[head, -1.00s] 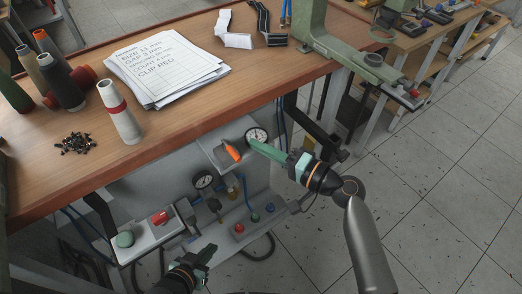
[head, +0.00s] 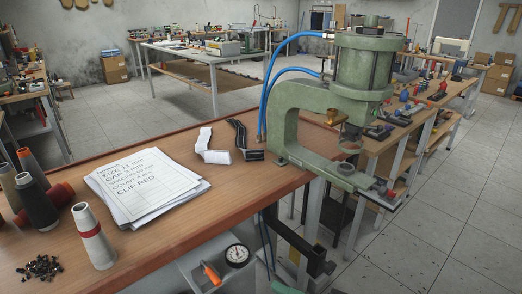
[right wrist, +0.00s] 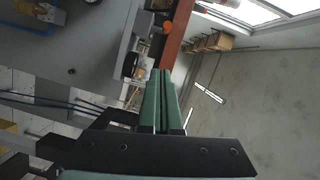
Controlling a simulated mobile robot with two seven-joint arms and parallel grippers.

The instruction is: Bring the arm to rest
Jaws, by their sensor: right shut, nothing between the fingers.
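My right gripper (right wrist: 164,76) shows in the right wrist view with its two green fingers together and nothing between them. In the head view only a green piece of my right gripper (head: 284,288) shows at the bottom edge, below the table's front edge and beside the gauge panel. The rest of my right arm is out of the head view. My left gripper is out of both current views.
A green pneumatic press (head: 330,105) stands at the table's right end. The wooden table (head: 245,190) holds papers (head: 148,186), thread cones (head: 92,238) and small dark parts (head: 40,268). A dial gauge (head: 237,255) and orange-handled lever (head: 211,274) sit below its edge.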

